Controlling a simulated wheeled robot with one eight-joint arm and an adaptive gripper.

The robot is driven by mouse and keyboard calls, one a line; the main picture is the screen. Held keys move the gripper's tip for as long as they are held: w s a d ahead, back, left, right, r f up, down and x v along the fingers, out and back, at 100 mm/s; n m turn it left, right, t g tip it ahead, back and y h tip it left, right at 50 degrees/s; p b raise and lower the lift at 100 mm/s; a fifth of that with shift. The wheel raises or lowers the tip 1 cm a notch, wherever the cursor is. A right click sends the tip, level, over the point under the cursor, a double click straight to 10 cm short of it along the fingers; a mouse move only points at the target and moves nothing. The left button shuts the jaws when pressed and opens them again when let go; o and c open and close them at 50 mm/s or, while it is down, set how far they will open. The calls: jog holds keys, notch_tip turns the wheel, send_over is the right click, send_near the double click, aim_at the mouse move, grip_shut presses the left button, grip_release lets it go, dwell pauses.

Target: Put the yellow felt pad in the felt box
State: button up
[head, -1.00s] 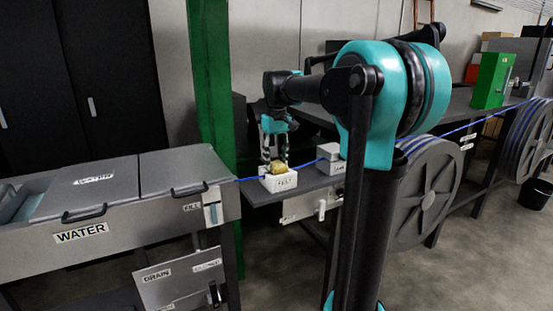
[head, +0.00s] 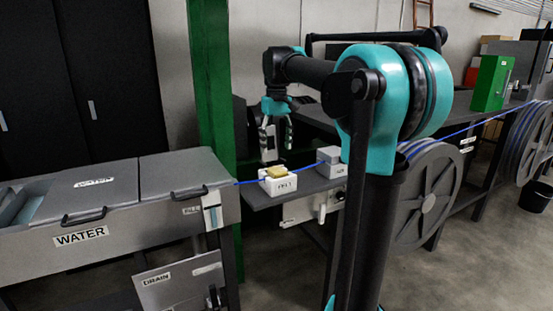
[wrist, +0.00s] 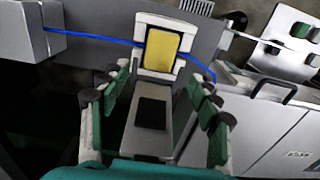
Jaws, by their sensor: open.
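The yellow felt pad (head: 277,172) sits in the top of the white felt box (head: 285,188), its top face uncovered. In the wrist view the pad (wrist: 160,50) lies between the box's white end walls (wrist: 167,20). My gripper (head: 270,153) is open and empty. It hangs above and slightly behind the box, apart from the pad. In the wrist view its fingers (wrist: 155,108) are spread wide, with the pad beyond them.
A blue cable (head: 252,181) runs through the box area. A grey box (head: 331,163) stands to the right on the shelf (head: 256,197). The water tank (head: 130,205) is at the left and a cable reel (head: 428,195) at the right.

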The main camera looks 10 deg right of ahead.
notch_tip(320, 180, up, 6)
jog(key=shift+r, duration=0.2)
jog(key=shift+c, duration=0.5)
dwell(0.5)
